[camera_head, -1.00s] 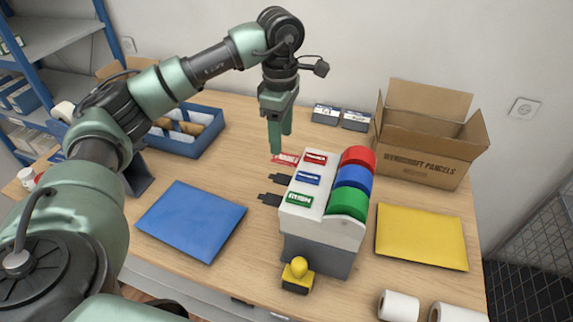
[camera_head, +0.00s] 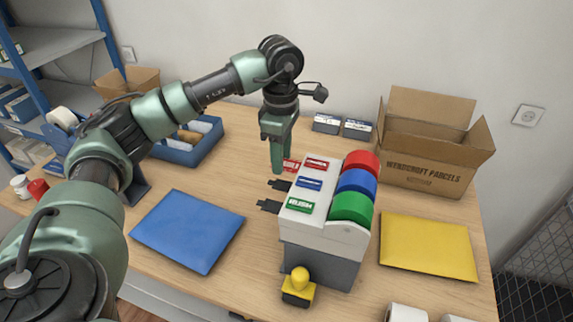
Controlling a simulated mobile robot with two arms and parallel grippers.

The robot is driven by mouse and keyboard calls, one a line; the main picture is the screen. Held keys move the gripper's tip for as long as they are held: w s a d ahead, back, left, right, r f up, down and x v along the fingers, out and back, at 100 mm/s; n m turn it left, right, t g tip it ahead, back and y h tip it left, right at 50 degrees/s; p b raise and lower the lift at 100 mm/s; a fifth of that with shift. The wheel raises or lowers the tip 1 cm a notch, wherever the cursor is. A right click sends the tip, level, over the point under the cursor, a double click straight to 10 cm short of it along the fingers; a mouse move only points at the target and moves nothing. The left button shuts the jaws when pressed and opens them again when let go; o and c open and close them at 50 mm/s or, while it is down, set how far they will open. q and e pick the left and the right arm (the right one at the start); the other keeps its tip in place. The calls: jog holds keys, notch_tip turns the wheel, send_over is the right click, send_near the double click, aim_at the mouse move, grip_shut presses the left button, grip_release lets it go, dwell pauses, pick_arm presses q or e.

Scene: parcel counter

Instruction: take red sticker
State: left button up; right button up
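A red sticker (camera_head: 291,165) sticks out at the far left side of a white and grey label dispenser (camera_head: 322,232). My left gripper (camera_head: 278,168) points down at the sticker's left end, its near finger covering part of it. The far finger is mostly hidden, so I cannot tell whether the fingers have closed on the sticker. The dispenser carries a red roll (camera_head: 361,161), a blue roll (camera_head: 356,182) and a green roll (camera_head: 350,206), with matching labels on top. Two dark tongues below the red sticker look empty. My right gripper is not in view.
A blue envelope (camera_head: 187,230) lies left and a yellow envelope (camera_head: 428,247) right. A yellow-handled stamp (camera_head: 299,286) stands in front of the dispenser. An open cardboard box (camera_head: 425,158) is at the back right, a blue tray (camera_head: 187,148) at the back left.

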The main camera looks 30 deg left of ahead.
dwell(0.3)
pick_arm(q)
jog(key=shift+s+a+r+p, duration=0.1)
jog(key=shift+a+r+p, duration=0.15)
jog(key=shift+r, duration=0.25)
jog(key=shift+a+r+p, duration=0.15)
jog(key=shift+r+p, duration=0.2)
jog(key=shift+r, duration=0.2)
jog(key=shift+s+a+r+p, duration=0.1)
jog(key=shift+a+r+p, duration=0.15)
jog(key=shift+r, duration=0.25)
notch_tip(320, 180, up, 9)
jog(key=d+p, duration=0.1)
jog(key=p, duration=0.5)
jog(key=shift+w+d+p, duration=0.15)
jog(key=shift+w+p, duration=0.05)
jog(key=shift+p, duration=0.1)
jog(key=shift+f, duration=0.1)
